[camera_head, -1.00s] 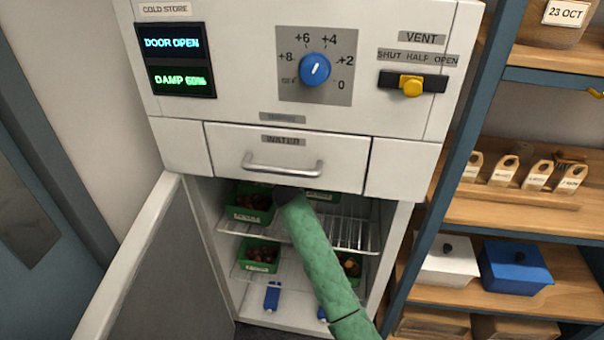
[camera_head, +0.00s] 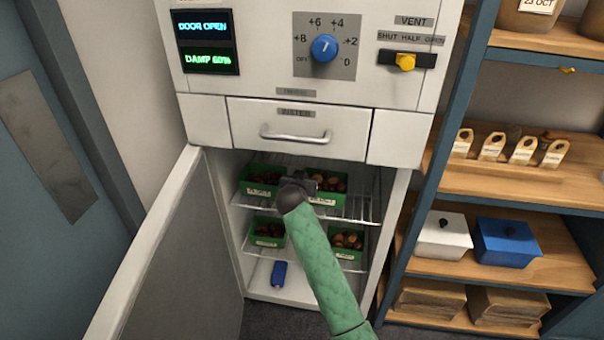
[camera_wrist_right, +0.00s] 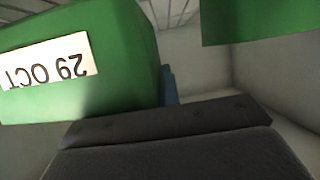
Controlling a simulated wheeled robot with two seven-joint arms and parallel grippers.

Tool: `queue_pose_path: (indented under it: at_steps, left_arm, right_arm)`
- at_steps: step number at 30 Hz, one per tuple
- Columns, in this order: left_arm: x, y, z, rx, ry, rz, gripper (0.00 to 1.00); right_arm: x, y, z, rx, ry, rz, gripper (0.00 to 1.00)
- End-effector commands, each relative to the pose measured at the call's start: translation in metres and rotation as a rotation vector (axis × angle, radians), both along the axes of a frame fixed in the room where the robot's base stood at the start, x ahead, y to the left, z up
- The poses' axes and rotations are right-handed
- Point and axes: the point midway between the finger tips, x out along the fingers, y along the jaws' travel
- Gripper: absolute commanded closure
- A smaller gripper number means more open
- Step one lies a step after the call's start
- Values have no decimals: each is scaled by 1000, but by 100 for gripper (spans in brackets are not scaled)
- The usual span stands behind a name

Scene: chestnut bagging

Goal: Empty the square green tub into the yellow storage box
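Green tubs of chestnuts stand in the open cold store: an upper left tub (camera_head: 248,198) and an upper right tub (camera_head: 333,209) on the top rack, a lower left tub (camera_head: 258,243) and a lower right tub (camera_head: 350,254) below. I cannot tell which is the square one. My right gripper (camera_head: 298,182) is inside the cabinet at the two upper tubs, partly covering them. In the right wrist view a green tub labelled 29 OCT (camera_wrist_right: 125,55) is very close, with another green tub (camera_wrist_right: 260,22) beside it. The yellow storage box and left gripper are not seen.
The cold store door (camera_head: 180,260) stands open at the left. A water drawer (camera_head: 297,130) sits right above the opening. A blue object (camera_head: 279,274) lies on the cabinet floor. Shelves at the right hold a white box (camera_head: 442,236) and a blue box (camera_head: 507,243).

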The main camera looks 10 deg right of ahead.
Motion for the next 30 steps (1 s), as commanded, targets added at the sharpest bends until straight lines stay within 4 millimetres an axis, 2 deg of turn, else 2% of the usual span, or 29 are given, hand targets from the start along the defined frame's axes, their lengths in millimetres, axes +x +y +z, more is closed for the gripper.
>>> queue_pose_path:
  at_steps: [10,21,30]
  left_arm:
    - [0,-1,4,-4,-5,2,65]
    - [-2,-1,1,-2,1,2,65]
    - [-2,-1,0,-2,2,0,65]
  right_arm:
    - [-60,6,-1,3,-2,62,100]
    - [-178,15,-4,3,-1,182,100]
    - [-230,20,-5,3,-1,238,100]
